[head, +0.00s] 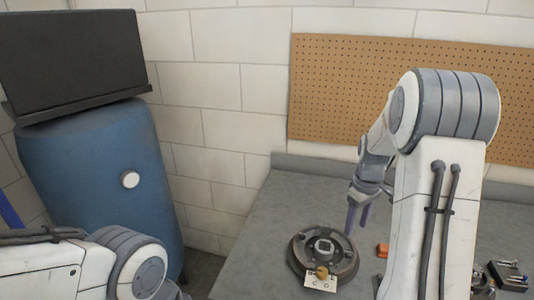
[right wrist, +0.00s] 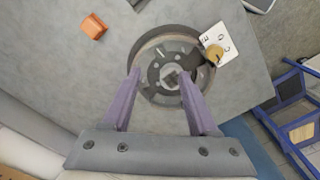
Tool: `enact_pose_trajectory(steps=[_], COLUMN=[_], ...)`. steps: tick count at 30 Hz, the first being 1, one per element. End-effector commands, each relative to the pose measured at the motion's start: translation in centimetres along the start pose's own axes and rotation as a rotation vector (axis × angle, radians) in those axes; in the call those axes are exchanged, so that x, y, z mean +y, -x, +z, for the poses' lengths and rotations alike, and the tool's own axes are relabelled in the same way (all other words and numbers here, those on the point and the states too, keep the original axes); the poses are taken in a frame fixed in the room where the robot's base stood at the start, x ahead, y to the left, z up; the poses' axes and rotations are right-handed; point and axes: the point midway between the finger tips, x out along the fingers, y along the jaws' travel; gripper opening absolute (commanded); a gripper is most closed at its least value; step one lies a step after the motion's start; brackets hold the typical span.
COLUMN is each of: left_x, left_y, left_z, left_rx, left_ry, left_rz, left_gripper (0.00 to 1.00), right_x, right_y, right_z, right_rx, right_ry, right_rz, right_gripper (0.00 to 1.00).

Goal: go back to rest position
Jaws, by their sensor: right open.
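My right gripper (head: 359,214) is in the air above the grey bench, just behind and right of a dark round hub (head: 342,262). In the right wrist view my right gripper (right wrist: 155,92) has its two purple fingers wide apart with nothing gripped, and the hub (right wrist: 140,60) shows beyond the fingertips. A white lettered card (head: 320,283) with a brass-coloured round piece (head: 322,271) lies at the hub's front edge. My left arm shows at the lower left of the head view, but its gripper is out of the picture.
An orange block (head: 382,250) lies right of the hub on the grey bench (head: 262,235). A dark holder with small parts (head: 508,276) is at the right. A blue drum (head: 95,180) carries a black case. A pegboard (head: 350,90) hangs behind. A blue frame (right wrist: 295,110) stands beside the bench.

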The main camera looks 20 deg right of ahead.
Motion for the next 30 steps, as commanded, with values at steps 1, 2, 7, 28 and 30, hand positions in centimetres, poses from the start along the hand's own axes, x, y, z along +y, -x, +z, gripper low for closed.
enact_pose_trajectory(steps=[1,2,7,28,30], left_x=[0.0,0.0,0.0,0.0,0.0], left_y=[0.0,0.0,0.0,0.0,0.0], left_z=[0.0,0.0,0.0,0.0,0.0], left_rx=[0.0,0.0,0.0,0.0,0.0], left_ry=[0.0,0.0,0.0,0.0,0.0], left_rz=[0.0,0.0,0.0,0.0,0.0], left_gripper=[0.32,0.32,0.32,0.32,0.32], right_x=[-0.2,-0.5,-6.5,-37.9,-38.1], right_y=[0.0,0.1,1.7,5.4,5.3], right_z=[-0.1,-0.2,-2.1,12.3,12.9], right_rx=[0.0,0.001,0.013,0.038,0.037], right_ry=[0.002,0.005,0.062,0.395,0.401], right_rz=[0.0,0.0,-0.002,-0.081,-0.084], right_gripper=[0.6,0.6,0.6,0.6,0.6])
